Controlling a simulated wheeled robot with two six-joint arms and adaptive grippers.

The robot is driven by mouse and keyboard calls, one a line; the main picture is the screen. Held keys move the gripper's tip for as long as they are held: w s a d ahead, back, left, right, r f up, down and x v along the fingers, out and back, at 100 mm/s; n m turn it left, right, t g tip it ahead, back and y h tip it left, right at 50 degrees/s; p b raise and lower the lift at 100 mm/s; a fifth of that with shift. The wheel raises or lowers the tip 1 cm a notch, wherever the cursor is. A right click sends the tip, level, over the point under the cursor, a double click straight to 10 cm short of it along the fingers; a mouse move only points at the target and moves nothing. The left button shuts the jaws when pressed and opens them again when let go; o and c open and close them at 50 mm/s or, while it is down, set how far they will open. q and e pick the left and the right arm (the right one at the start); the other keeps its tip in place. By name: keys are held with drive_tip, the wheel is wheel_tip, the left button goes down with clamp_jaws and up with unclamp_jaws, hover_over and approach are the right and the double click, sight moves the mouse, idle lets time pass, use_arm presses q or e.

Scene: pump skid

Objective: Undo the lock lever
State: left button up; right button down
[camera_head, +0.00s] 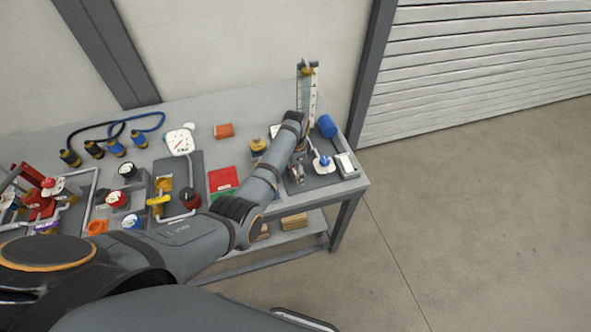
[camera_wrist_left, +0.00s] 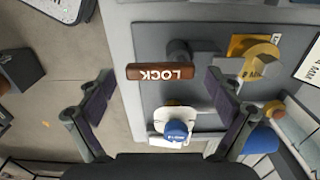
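The lock lever (camera_wrist_left: 160,72) shows in the left wrist view as a reddish-brown bar with white LOCK lettering, upside down in the picture. It stands out from a grey panel, beside a dark round post (camera_wrist_left: 179,50). My left gripper (camera_wrist_left: 160,88) is open, with one dark finger on each side of the lever. I see a gap between the fingers and the bar's ends, and nothing is held. In the head view my left arm reaches over the right end of the bench, and I cannot make out the lever there. My right gripper is not in view.
A blue knob (camera_wrist_left: 176,131) on a white tag sits close to the lever, and a yellow tagged part (camera_wrist_left: 260,62) is to its right. In the head view, a tall gauge (camera_head: 306,92) stands behind my wrist. Several fittings crowd the bench's left; floor right of it is clear.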

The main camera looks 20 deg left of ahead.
use_arm(q)
drive_tip(key=c, duration=0.9)
drive_tip(key=shift+o, duration=0.2)
drive_tip(key=shift+r+n, duration=0.1)
drive_tip(key=shift+n, duration=0.3)
drive_tip(key=shift+w+d+n+p, duration=0.2)
drive_tip(key=shift+n+p, duration=0.3)
drive_tip(key=shift+n, duration=0.5)
drive_tip(key=n, duration=0.3)
drive_tip(key=shift+w+d+n, duration=0.25)
drive_tip(key=shift+w+n, duration=0.05)
drive_tip(key=n, duration=0.2)
drive_tip(key=w+n, duration=0.1)
drive_tip(key=n, duration=0.2)
drive_tip(key=shift+n, duration=0.3)
drive_tip(key=n, duration=0.3)
drive_tip(key=w+n+b, duration=0.1)
drive_tip(key=n, duration=0.2)
drive_tip(key=shift+w+a, duration=0.15)
